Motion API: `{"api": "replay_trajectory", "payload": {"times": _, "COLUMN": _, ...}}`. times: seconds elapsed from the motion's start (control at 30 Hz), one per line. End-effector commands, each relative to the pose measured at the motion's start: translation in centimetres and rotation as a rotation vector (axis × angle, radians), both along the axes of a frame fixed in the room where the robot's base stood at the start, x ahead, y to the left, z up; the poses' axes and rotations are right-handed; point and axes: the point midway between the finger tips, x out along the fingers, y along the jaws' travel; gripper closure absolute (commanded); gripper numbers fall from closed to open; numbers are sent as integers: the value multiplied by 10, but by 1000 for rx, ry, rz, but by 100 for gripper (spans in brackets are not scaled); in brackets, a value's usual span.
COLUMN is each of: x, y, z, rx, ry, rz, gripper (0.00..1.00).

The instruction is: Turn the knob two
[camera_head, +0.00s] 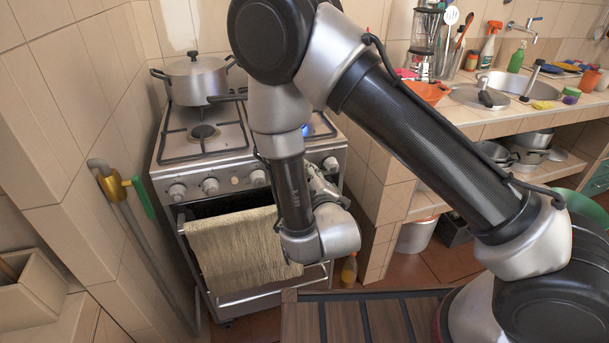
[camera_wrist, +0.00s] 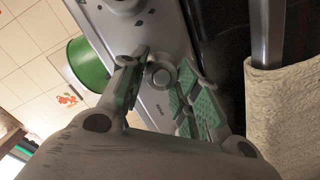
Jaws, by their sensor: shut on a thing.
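The stove (camera_head: 200,160) has a row of round knobs along its front panel, including a left knob (camera_head: 177,191), one beside it (camera_head: 210,186), one further right (camera_head: 257,177) and a right-hand knob (camera_head: 330,163). My gripper (camera_head: 320,183) is at the right part of the panel, partly hidden by my arm. In the wrist view, my gripper's green-padded fingers (camera_wrist: 160,85) are shut on a round grey knob (camera_wrist: 160,76), one on each side. The knob's marking and number cannot be read. Other knobs may be hidden behind my arm.
A towel (camera_head: 235,250) hangs on the oven handle below the panel. A lidded pot (camera_head: 197,80) stands on a back burner. A blue flame (camera_head: 305,130) shows on the right of the stove. The tiled counter (camera_head: 480,118) stands close on the right.

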Motion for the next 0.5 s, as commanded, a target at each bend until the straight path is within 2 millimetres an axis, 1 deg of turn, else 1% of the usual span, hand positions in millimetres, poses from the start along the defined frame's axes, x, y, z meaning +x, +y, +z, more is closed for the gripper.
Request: {"api": "replay_trajectory", "payload": {"times": 0.5, "x": 1, "y": -2, "z": 0, "rx": 468, "ry": 136, "rz": -1, "gripper": 92}}
